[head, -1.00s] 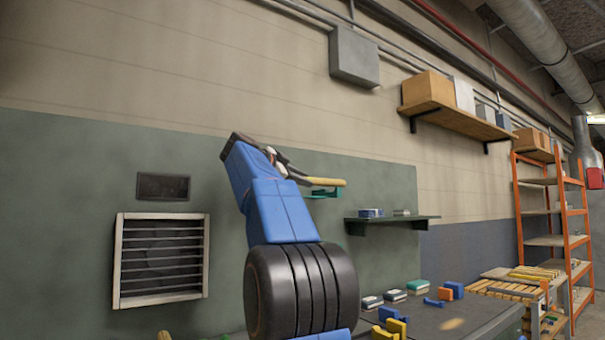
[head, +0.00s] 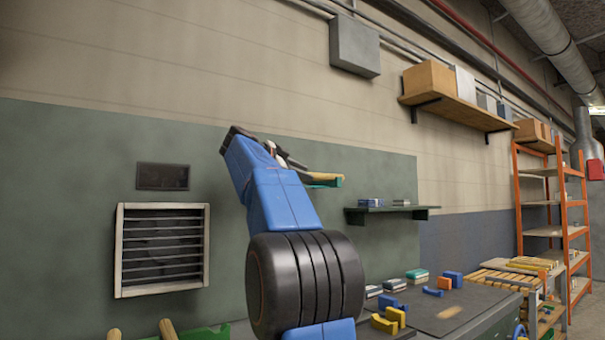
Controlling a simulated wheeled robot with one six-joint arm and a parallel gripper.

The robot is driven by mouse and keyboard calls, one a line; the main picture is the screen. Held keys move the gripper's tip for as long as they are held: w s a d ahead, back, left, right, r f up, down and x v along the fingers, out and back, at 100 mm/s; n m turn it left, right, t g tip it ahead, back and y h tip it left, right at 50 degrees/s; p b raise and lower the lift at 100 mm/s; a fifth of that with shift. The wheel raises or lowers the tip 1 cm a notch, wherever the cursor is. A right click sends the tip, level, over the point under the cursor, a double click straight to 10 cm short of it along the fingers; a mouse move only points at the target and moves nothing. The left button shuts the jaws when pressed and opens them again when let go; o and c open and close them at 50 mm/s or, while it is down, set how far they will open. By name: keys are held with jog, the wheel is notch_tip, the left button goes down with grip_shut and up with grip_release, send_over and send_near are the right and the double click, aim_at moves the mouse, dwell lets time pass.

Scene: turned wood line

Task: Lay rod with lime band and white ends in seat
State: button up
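My gripper (head: 294,163) is small in the head view, in front of the green wall, at the end of my raised blue arm. A plain light-wood rod (head: 330,180) shows just beyond and below its dark fingers; its right end is visible. Its left part is hidden behind the fingers, and I see no lime band or white ends on it. A small green piece (head: 318,185) shows right beneath the rod; I cannot tell whether they touch. Whether the fingers grip the rod is too small to tell.
A dark bench (head: 465,307) at lower right carries yellow blocks (head: 391,320), blue blocks and small boxes. A dark wall shelf (head: 388,211) is right of the gripper. Wooden rod ends (head: 167,329) and green pieces (head: 207,333) show at the bottom left. An orange rack (head: 520,210) stands far right.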

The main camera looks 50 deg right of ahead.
jog(key=shift+o, duration=0.3)
jog(key=v, duration=1.5)
jog(key=shift+a, duration=0.35)
jog(key=shift+v, duration=0.9)
jog(key=shift+d+r, duration=0.1)
jog(key=shift+r, duration=0.05)
